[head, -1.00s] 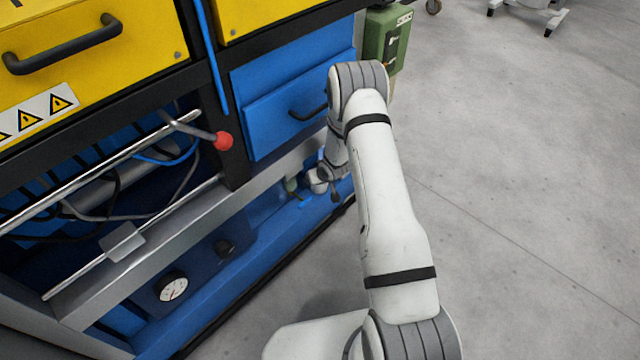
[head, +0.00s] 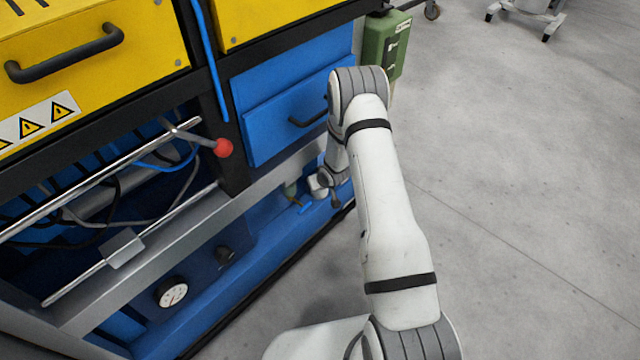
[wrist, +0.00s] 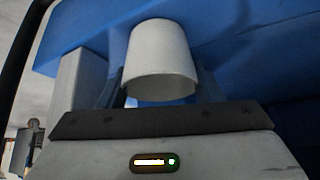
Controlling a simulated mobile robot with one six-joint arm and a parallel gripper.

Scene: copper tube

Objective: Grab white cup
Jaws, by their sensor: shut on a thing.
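The white cup (wrist: 160,55) shows large in the wrist view, with its rounded rim towards the camera. My gripper (wrist: 160,90) is shut on it, one finger at each side, partly hidden by the dark bar in front. In the head view my arm reaches down beside the blue machine, and my gripper (head: 325,187) is small at the machine's lower ledge. The cup is too small and too covered there to make out surely.
A blue drawer (head: 290,110) is above my gripper. A red ball-ended lever (head: 222,148) sticks out.

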